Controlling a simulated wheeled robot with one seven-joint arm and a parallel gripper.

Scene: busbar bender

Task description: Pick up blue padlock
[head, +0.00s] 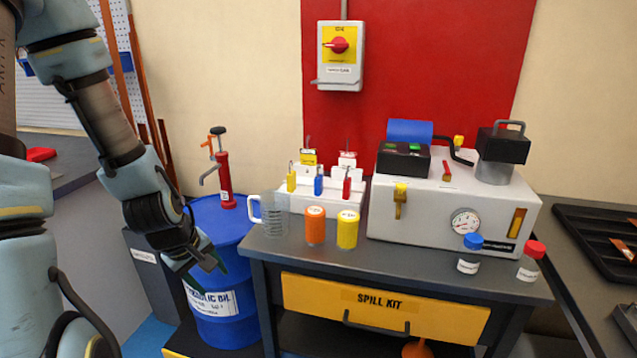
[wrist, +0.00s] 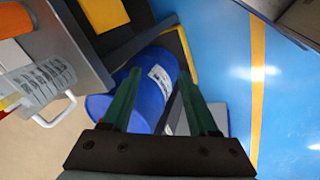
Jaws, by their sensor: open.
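The blue padlock (head: 318,185) stands in a white rack (head: 352,196) on the dark bench, between a yellow padlock (head: 291,181) on its left and a red padlock (head: 346,187) on its right. My gripper (head: 208,272) hangs in front of the blue drum, left of the bench and lower than its top, well apart from the padlocks. In the wrist view my gripper (wrist: 162,85) is open and empty, with its two green fingers spread over the drum. The blue padlock cannot be made out in the wrist view.
A white hydraulic unit (head: 420,215) is at right. The blue drum (head: 215,315) with a red hand pump (head: 224,180) stands left of the bench.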

